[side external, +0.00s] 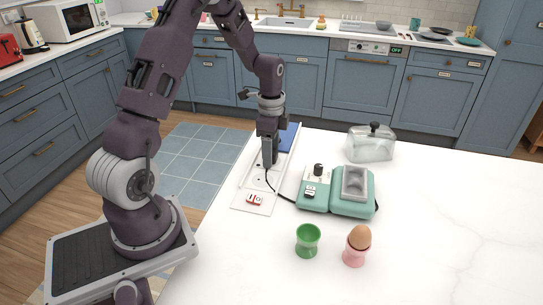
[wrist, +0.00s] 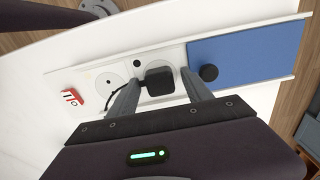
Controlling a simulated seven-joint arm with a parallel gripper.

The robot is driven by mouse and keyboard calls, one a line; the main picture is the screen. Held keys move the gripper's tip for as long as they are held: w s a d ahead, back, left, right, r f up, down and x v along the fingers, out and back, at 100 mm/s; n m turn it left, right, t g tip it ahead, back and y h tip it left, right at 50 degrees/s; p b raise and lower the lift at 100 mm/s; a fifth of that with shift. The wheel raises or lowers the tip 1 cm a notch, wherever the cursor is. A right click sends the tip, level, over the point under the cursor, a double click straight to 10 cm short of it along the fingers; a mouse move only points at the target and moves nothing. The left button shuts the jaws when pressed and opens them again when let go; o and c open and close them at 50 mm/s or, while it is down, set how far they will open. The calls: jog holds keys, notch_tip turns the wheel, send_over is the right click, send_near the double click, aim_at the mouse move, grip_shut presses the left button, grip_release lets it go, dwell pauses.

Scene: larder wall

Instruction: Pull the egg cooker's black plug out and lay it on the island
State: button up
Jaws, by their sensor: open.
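The black plug (wrist: 159,82) sits in a round socket of the white socket panel (wrist: 172,57). Its black cord runs off to the left in the wrist view. In the side view the cord leads to the teal egg cooker (side external: 315,203) on the white island (side external: 430,220). My gripper (wrist: 160,78) is open and points down, with one finger on each side of the plug; I cannot tell whether either finger touches it. In the side view my gripper (side external: 268,163) hides the plug.
An empty round socket (wrist: 107,80) is beside the plug. A blue sliding cover (wrist: 250,52) with a black knob (wrist: 208,72) lies to its right. A red switch (side external: 254,200), green egg cup (side external: 308,240), pink cup with egg (side external: 357,245) and glass cover (side external: 370,146) stand nearby. The island's right side is clear.

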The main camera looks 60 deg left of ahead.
grip_shut()
dwell(0.3)
jog(key=shift+r, duration=3.05)
